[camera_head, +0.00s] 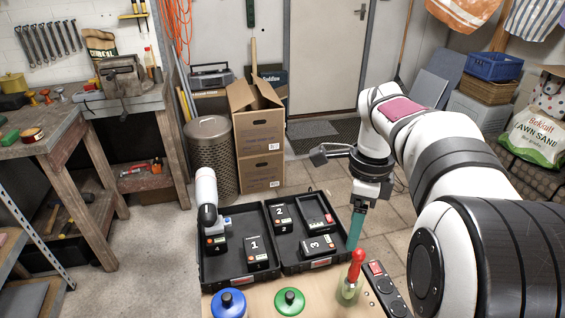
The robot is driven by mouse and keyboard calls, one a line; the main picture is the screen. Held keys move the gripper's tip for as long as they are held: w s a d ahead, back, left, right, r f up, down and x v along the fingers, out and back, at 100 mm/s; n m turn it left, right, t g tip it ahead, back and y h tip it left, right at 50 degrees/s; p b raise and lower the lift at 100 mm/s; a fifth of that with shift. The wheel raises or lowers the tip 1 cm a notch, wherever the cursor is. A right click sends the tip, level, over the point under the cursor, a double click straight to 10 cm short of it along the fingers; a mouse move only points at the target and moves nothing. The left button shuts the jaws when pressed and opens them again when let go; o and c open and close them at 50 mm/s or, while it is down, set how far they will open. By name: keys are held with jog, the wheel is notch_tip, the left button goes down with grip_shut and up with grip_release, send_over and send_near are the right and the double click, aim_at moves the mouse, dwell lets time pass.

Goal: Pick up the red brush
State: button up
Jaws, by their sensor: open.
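A red upright handle (356,266) stands at the front of the light wooden table, just right of the green round knob; it looks like the red brush. Its lower part sits in or ends in a pale greenish piece, too small to tell whether a jar or bristles. My gripper (354,240) points down with teal fingers, above and slightly behind the red handle in the picture. It is open and apart from the handle, as far as this view shows. The fingers are seen edge-on, so the gap between them is hidden.
A blue knob (228,303) and a green knob (290,300) stand left of the handle. A black power strip (386,288) lies at right. Behind is an open black case (283,270) with numbered batteries. A white cylindrical object (207,190) rises at its left.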

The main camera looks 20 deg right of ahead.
aim_at(357, 262)
jog(key=d+f, duration=0.1)
jog(key=f, duration=0.4)
jog(key=w+d+f+m, duration=0.1)
jog(key=f, duration=0.4)
jog(key=d+f+m, duration=0.1)
jog(key=d+f, duration=0.1)
jog(key=f, duration=0.4)
jog(key=shift+w, duration=0.4)
grip_shut()
